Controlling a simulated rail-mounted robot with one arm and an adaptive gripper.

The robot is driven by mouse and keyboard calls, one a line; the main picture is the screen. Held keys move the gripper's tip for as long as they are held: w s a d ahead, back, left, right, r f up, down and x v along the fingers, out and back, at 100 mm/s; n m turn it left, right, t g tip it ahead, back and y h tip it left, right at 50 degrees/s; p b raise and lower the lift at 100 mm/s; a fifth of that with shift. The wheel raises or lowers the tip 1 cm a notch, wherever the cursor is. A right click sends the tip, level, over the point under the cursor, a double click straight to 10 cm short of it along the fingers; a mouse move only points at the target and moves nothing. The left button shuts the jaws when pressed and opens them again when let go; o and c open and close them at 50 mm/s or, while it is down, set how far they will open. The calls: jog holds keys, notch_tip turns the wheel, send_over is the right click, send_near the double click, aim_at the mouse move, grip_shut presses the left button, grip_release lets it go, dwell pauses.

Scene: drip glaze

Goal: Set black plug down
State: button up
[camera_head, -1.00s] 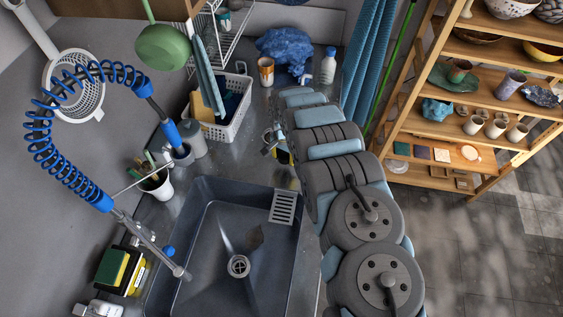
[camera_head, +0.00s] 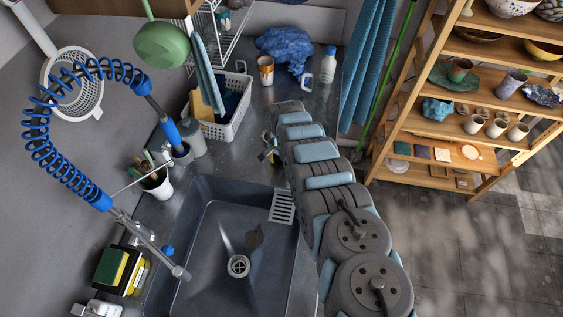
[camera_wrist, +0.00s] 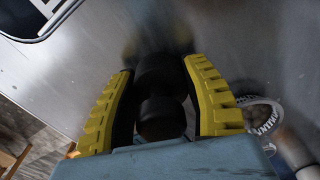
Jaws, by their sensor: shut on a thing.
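The black plug (camera_wrist: 160,72) is dark and rounded, with a wider top part and a narrower part nearer the camera. It sits between the yellow-padded fingers of my gripper (camera_wrist: 163,85) in the wrist view, and the gripper is shut on it. The grey metal counter (camera_wrist: 240,45) lies beneath; I cannot tell whether the plug touches it. In the head view, only a little of my gripper (camera_head: 270,154) shows left of my arm, over the counter behind the sink (camera_head: 225,225). The plug is hidden there.
A white basket (camera_head: 228,125), an orange-and-white can (camera_head: 266,71) and a white bottle (camera_head: 328,64) stand farther back on the counter. A round lettered rim (camera_wrist: 262,114) shows right of the gripper in the wrist view.

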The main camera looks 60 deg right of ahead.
jog(key=shift+d+f, duration=0.1)
jog(key=shift+f, duration=0.05)
jog(key=o, duration=1.1)
jog(key=shift+r+p, duration=0.3)
jog(key=shift+r, duration=1.8)
jog(key=shift+r+b, duration=0.3)
jog(key=shift+r, duration=3.65)
